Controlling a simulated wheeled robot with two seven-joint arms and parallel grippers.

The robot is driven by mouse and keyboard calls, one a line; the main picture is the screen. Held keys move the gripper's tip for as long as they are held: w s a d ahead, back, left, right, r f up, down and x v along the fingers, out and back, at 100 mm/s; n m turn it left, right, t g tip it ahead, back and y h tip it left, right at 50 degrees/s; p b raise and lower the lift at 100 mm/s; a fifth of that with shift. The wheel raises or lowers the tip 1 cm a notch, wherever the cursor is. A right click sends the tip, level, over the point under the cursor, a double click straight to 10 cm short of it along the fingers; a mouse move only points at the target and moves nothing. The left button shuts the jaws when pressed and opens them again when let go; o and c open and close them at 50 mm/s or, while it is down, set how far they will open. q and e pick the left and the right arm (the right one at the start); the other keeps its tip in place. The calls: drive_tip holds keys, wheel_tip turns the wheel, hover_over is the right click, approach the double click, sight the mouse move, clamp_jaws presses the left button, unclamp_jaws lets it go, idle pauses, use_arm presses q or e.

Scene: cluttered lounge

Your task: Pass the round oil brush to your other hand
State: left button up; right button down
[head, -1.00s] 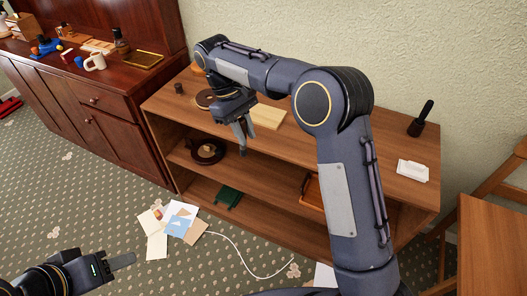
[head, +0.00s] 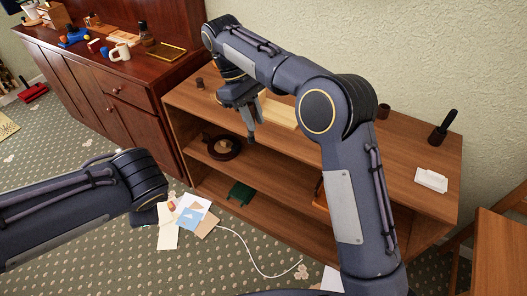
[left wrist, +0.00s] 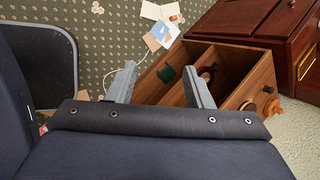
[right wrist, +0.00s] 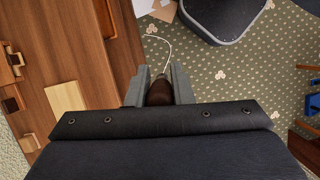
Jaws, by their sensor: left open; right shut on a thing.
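My right gripper (head: 252,122) hangs in front of the open shelf's top edge. In the right wrist view (right wrist: 158,82) its fingers are shut on a dark brown, rounded thing (right wrist: 158,93), which I take for the round oil brush. Only its brown part shows clearly between the fingers; the rest is hidden. In the head view I cannot make the brush out. My left arm reaches in from the left, its gripper mostly hidden behind its own wrist. In the left wrist view my left gripper (left wrist: 161,88) is open, with nothing between its fingers.
The open wooden shelf (head: 400,165) holds a pale board (head: 283,113), a dark round dish (head: 223,147), a black pestle-like thing (head: 443,127) and a white item (head: 431,180). A red-brown cabinet (head: 125,110) stands left. Papers (head: 190,215) and a white cable lie on carpet.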

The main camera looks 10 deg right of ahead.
use_arm(q)
drive_tip(key=w+d+r+m+t+h, duration=0.1)
drive_tip(key=w+d+m+t, duration=0.15)
drive_tip(key=d+m, duration=0.5)
drive_tip(key=w+d+m+t+h, duration=0.15)
drive_tip(key=d+m+t, duration=0.3)
drive_tip(key=d, duration=0.55)
drive_tip(key=w+d+r+m+t, duration=0.1)
drive_tip(key=w+d+m+t, duration=0.2)
drive_tip(key=d+m, duration=0.5)
drive_tip(key=shift+n, duration=0.7)
drive_tip(key=x, duration=0.8)
drive_tip(key=d+x, duration=0.1)
drive_tip(key=x, duration=0.3)
drive_tip(key=shift+s, duration=0.1)
drive_tip(key=shift+c, duration=0.5)
clamp_jaws()
use_arm(e)
drive_tip(key=c, duration=1.2)
unclamp_jaws()
